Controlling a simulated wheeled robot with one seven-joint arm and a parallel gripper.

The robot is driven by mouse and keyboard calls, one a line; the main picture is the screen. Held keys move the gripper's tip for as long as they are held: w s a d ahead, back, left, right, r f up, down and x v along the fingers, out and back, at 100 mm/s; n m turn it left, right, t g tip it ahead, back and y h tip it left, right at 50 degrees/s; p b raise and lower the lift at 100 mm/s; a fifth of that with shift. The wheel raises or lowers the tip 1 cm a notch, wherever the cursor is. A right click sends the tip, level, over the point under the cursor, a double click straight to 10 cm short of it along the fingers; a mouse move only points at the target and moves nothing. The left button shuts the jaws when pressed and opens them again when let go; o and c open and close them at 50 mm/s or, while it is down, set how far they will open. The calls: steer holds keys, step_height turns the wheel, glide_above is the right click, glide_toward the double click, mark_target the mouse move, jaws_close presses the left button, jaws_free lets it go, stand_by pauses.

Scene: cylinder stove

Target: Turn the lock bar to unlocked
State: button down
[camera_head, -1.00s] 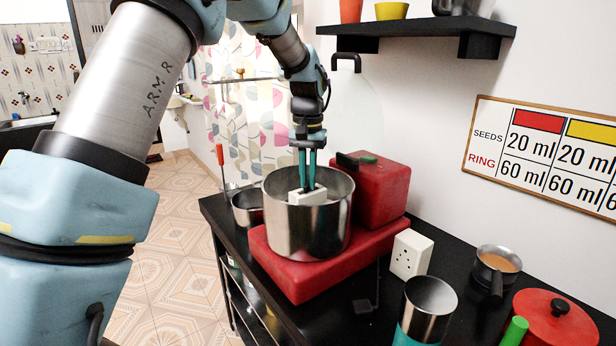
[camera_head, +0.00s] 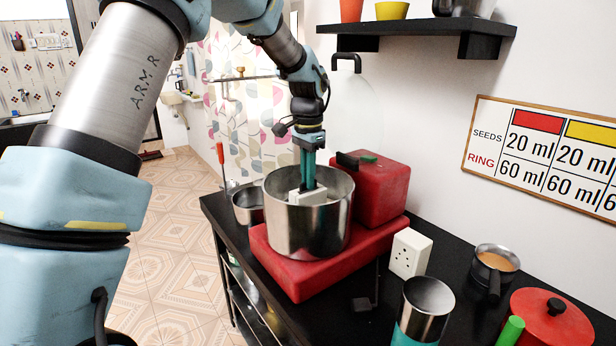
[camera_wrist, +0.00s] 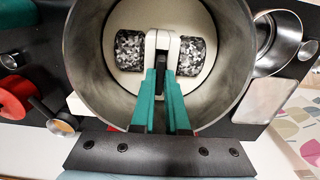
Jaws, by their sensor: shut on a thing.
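A steel drum (camera_head: 300,230) stands on a red base (camera_head: 290,277). In the wrist view, two speckled stone rollers (camera_wrist: 131,51) (camera_wrist: 190,56) lie inside it on either side of a white bracket (camera_wrist: 160,42). My gripper (camera_head: 308,188) reaches down into the drum, its green fingers (camera_wrist: 160,74) shut on the bracket; the exact contact is partly hidden by the fingers. A black bar (camera_head: 347,160) with a green piece (camera_head: 368,158) sits on the red housing (camera_head: 383,190) behind the drum, apart from my gripper. I cannot tell which part is the lock bar.
A steel bowl (camera_head: 246,213) stands left of the drum. A white socket box (camera_head: 410,253), steel tumbler (camera_head: 427,300), small pan (camera_head: 494,268) and red lidded pot (camera_head: 548,322) stand to the right on the black counter. A black shelf (camera_head: 420,35) hangs above.

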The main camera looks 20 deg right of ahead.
stand_by(0.5)
steer(key=c, duration=0.9)
jaws_free()
steer(key=shift+r, duration=0.1)
step_height(320, 180, up, 11)
steer(key=b, duration=0.2)
steer(key=shift+b, duration=0.3)
steer(key=shift+f, duration=0.2)
